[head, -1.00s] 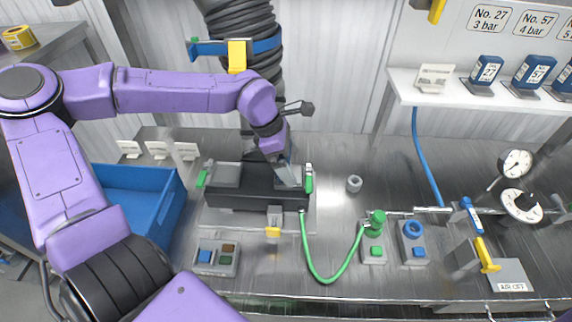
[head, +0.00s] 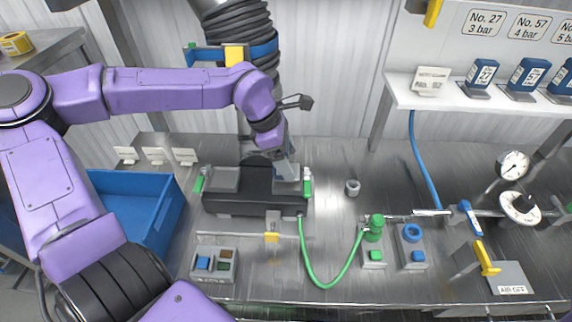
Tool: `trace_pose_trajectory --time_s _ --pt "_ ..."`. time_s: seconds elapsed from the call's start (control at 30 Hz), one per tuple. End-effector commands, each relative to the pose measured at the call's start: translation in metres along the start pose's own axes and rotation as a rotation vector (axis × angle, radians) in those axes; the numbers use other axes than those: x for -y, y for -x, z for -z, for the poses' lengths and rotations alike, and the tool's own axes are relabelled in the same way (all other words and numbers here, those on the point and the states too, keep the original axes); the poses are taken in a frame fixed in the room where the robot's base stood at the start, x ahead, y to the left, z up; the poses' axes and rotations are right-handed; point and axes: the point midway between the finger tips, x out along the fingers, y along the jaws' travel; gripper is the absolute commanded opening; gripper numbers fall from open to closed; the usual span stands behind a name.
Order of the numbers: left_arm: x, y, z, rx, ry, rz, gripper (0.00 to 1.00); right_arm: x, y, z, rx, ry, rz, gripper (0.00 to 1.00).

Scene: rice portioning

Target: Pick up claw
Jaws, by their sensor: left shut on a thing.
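The claw appears to be the black device (head: 240,201) with grey pads and green end pieces, near the middle of the steel bench. A green hose (head: 312,274) runs from its right end to a green fitting (head: 375,229). My left gripper (head: 285,172) points down at the right half of the device and is shut on a part of it. Its fingertips and the exact grip point are hard to make out. I cannot tell whether the device is clear of the bench. My right gripper is not in view.
A blue bin (head: 130,205) stands to the left and a button box (head: 213,264) in front. A small grey ring (head: 352,187) lies right of the device. A blue-ringed fitting (head: 412,240), dials and a yellow lever (head: 487,259) stand further right. A shelf (head: 440,100) is behind.

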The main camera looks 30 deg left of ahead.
Motion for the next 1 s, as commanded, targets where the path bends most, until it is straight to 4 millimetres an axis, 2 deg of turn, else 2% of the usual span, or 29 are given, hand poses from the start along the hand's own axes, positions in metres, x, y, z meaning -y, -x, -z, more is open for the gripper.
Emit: trace_pose_trajectory --time_s 0.1,0.23,0.6,0.8,1.0 --pt "0.011 0.03 0.002 0.015 -0.001 -0.004 0.25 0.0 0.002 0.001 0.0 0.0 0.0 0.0" --pt "0.022 0.054 0.006 0.015 0.004 0.001 0.25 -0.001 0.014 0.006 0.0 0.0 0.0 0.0" --pt "0.071 0.113 0.051 0.007 0.001 -0.007 0.25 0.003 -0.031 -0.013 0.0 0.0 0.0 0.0" --pt "0.084 0.131 0.062 0.003 0.001 -0.004 0.25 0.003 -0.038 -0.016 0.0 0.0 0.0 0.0" --pt "0.087 0.136 0.063 0.002 0.001 -0.002 0.25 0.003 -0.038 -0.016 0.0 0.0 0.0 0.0"
